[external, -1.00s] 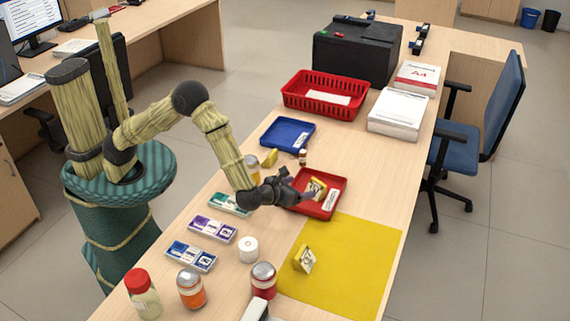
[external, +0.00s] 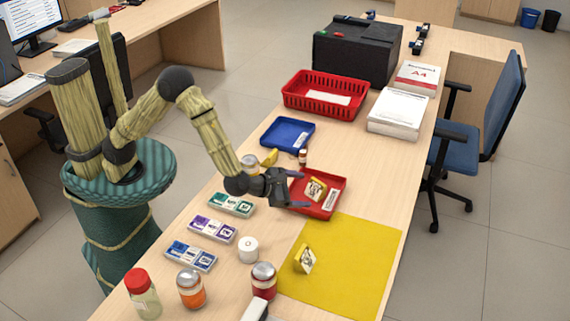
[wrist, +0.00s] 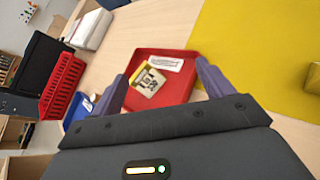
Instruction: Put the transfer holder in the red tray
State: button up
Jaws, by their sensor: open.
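A yellow holder with a white, dark-marked face (external: 315,189) is inside the red tray (external: 328,211), tilted, near the tray's left-middle. It also shows in the wrist view (wrist: 150,82), lying between my fingers in the picture, apart from them. A white label strip (wrist: 165,63) is on the tray beside it. A similar yellow holder (external: 305,259) stands on the yellow mat; the frames do not tell which one is named the transfer holder. My gripper (external: 299,190) is open and empty at the tray's left edge; in the wrist view its fingers (wrist: 162,75) are spread wide.
A blue tray (external: 287,134) and a red basket (external: 325,94) stand behind. A small brown bottle (external: 303,157) is near the red tray. Several label boxes, a white roll (external: 248,249) and jars line the counter's front left. The yellow mat (external: 350,275) is mostly clear.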

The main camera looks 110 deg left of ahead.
jog(key=s+d+r+m+h, duration=0.1)
jog(key=s+d+m+h, duration=0.35)
jog(key=m, duration=0.65)
jog(key=s+d+r+m+h, duration=0.2)
jog(key=s+d+m+h, duration=0.3)
jog(key=m, duration=0.6)
jog(key=s+d+f+m+g, duration=0.1)
jog(key=s+m+g, duration=0.2)
jog(key=s+m, duration=0.6)
jog(key=s+d+f+m+g, duration=0.1)
jog(key=s+m+g, duration=0.2)
jog(key=s+m, duration=0.6)
jog(key=s, duration=0.3)
jog(key=shift+s+f, duration=0.35)
